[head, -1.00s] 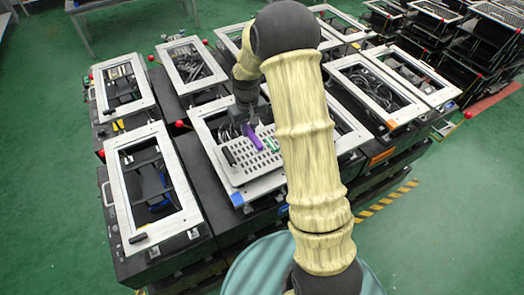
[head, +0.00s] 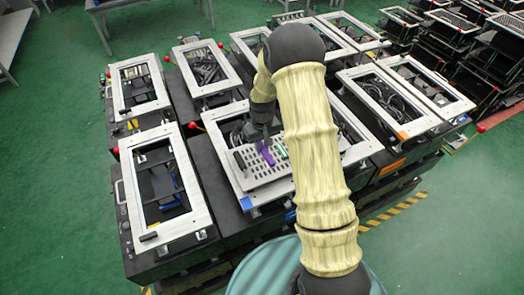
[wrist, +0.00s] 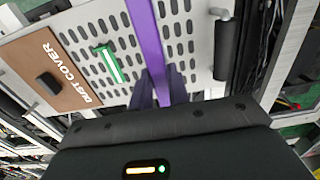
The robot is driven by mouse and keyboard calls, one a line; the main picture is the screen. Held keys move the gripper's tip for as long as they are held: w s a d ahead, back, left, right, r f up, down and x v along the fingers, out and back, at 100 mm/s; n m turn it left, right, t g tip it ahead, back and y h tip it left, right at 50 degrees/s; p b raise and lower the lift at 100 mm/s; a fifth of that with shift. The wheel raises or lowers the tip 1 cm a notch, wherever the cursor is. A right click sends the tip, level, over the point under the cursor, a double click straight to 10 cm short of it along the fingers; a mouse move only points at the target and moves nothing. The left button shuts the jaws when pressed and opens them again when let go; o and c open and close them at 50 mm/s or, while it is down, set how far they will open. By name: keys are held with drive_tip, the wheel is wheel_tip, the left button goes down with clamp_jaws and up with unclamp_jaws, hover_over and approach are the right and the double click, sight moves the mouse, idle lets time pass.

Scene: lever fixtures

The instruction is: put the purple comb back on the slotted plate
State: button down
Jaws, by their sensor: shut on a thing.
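The purple comb (head: 267,154) is a long, narrow strip, held over the perforated grey slotted plate (head: 262,177). My gripper (head: 261,142) is shut on it. In the wrist view the comb (wrist: 149,42) runs upward from between my fingers (wrist: 157,88), in front of the slotted plate (wrist: 184,62) with its rows of oval holes. Whether the comb touches the plate or sits in its slots cannot be told. Its lower edge and the part between the fingers are hidden.
A green piece (wrist: 110,63) lies on the plate left of the comb. A black handle (wrist: 223,50) stands at its right, and a brown "DUST COVER" panel (wrist: 50,75) at its left. White-framed fixtures (head: 165,185) with cables and levers crowd around.

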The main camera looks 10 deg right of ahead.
sight(262, 152)
drive_tip(key=shift+f, duration=0.15)
drive_tip(key=shift+f+p, duration=0.8)
drive_tip(key=shift+f, duration=1.3)
drive_tip(key=shift+f, duration=0.1)
drive_tip(key=c, duration=1.3)
unclamp_jaws()
drive_tip(key=shift+c, duration=0.2)
drive_tip(key=shift+r, duration=0.25)
